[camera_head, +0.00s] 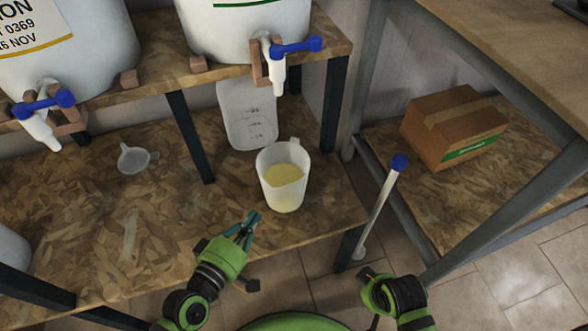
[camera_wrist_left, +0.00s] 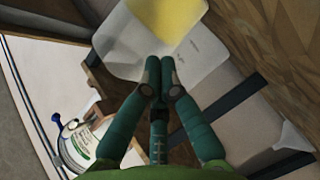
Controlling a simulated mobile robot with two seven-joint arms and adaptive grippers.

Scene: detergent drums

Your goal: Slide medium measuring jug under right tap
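A translucent white measuring jug (camera_head: 284,190) with yellow liquid, which I take as the medium one, stands upright on the lower shelf. It is in front of and below the right tap (camera_head: 278,70), which has a blue handle, not directly under its spout. My left gripper (camera_head: 251,222) is just in front of the jug, to its lower left, with its teal fingers together and empty. In the left wrist view the fingertips (camera_wrist_left: 160,65) are close to the jug (camera_wrist_left: 125,45); contact is unclear. My right gripper (camera_head: 372,297) is low at the right, its fingers unclear.
A larger clear jug (camera_head: 248,115) stands behind. A small funnel-like vessel (camera_head: 133,158) sits to the left. White drums (camera_head: 235,30) stand on the upper shelf, with a left tap (camera_head: 42,120). A shelf post (camera_head: 190,135) stands left of the jugs. A cardboard box (camera_head: 452,125) is at right.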

